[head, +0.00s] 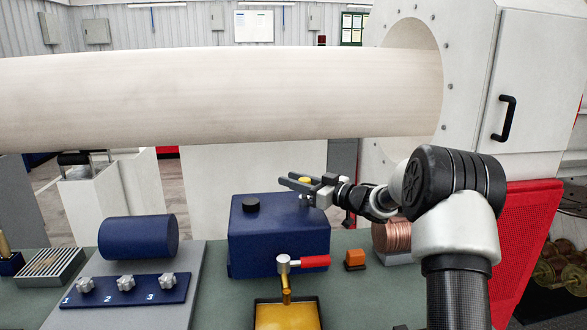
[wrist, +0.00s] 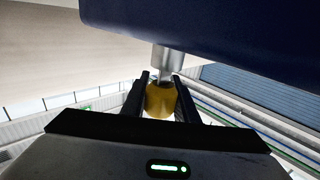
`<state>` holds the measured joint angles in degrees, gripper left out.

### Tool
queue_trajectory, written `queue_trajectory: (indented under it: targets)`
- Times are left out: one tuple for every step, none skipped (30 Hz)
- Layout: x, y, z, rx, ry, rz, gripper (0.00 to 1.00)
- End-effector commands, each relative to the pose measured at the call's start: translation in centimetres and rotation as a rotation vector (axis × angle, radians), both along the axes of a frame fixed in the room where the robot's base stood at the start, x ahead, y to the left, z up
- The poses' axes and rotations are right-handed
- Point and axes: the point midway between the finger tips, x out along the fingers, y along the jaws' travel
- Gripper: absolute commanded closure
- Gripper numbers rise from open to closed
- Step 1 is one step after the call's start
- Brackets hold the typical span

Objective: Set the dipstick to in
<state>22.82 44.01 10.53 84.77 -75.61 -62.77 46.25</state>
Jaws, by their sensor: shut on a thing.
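The dipstick's yellow knob (head: 305,181) is at the top right of the blue box (head: 279,243). In the wrist view the knob (wrist: 160,100) sits between the two dark fingers of my gripper (wrist: 162,98), which is shut on it. My gripper (head: 303,183) reaches in from the right in the head view. A short silver tube (wrist: 167,60) rises from the blue box, and the knob is close to its end.
A black cap (head: 251,204) is on the box's top left. A red-handled tap (head: 314,262) stands in front above a yellow tray (head: 286,316). An orange block (head: 355,259) and a copper spool (head: 391,237) are to the right. A large pale roll (head: 220,97) spans above.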

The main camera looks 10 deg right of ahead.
Motion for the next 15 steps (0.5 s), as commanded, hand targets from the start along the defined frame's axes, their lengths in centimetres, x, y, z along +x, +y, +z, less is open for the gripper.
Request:
queue_trajectory:
  targets:
    - [0.0, 0.0, -1.1, 0.001, 0.002, 0.001, 1.00]
    - [0.0, 0.0, -1.5, 0.001, 0.001, 0.001, 1.00]
    - [0.0, 0.0, -1.8, 0.001, 0.001, 0.000, 1.00]
    - [0.0, 0.0, -1.9, 0.001, 0.001, 0.000, 1.00]
    - [0.0, 0.0, -1.9, 0.001, 0.001, 0.000, 1.00]
    - [0.0, 0.0, -2.0, 0.001, 0.001, 0.000, 1.00]
    - [0.0, 0.0, -2.0, 0.000, 0.001, 0.000, 1.00]
    - [0.0, 0.0, -2.0, 0.000, 0.001, 0.000, 1.00]
    - [0.0, 0.0, -2.0, -0.001, 0.002, 0.000, 1.00]
    - [0.0, 0.0, -2.1, 0.000, 0.003, 0.000, 1.00]
    - [0.0, 0.0, -2.1, -0.001, 0.004, 0.000, 1.00]
    - [0.0, 0.0, -2.1, -0.001, 0.004, 0.000, 1.00]
    - [-0.1, 0.0, -2.2, -0.001, 0.004, 0.000, 1.00]
    - [-0.1, 0.0, -2.2, -0.001, 0.005, 0.000, 0.72]
    - [-0.1, 0.0, -2.2, -0.001, 0.006, 0.000, 0.65]
